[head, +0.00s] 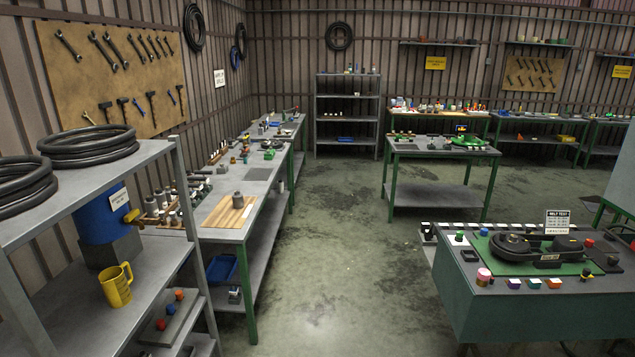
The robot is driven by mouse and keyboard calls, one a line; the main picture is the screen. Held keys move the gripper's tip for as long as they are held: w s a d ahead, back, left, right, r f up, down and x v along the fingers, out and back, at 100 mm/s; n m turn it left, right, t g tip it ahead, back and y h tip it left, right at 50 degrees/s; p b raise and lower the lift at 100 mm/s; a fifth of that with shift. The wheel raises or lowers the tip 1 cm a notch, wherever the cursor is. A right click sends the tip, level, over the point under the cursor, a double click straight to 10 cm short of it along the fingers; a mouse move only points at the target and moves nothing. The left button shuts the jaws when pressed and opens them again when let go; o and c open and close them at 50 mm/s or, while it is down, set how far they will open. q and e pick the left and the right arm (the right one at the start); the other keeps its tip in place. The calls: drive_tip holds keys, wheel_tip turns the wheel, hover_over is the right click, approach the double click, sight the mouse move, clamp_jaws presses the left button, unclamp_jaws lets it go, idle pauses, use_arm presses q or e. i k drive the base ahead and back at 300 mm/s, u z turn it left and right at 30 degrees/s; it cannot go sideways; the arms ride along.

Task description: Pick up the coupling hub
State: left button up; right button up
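A dark grey, round, stepped metal part (238,200) stands on a wooden board (219,214) at the near end of the long left workbench (258,187). It looks like the coupling hub, but it is too small to be sure. Nothing touches it from above. Neither of my grippers shows in the head view.
A grey shelf rack (85,205) stands close at left, with black hose coils (88,146), a blue container (103,215) and a yellow mug (117,286). A green bench (540,312) with a belt rig stands at right. Open floor (340,250) lies between.

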sight(237, 201)
drive_tip(key=z, duration=0.2)
drive_tip(key=i, duration=2)
drive_tip(key=u, duration=0.8)
drive_tip(key=i, duration=1.5)
drive_tip(key=u, duration=1)
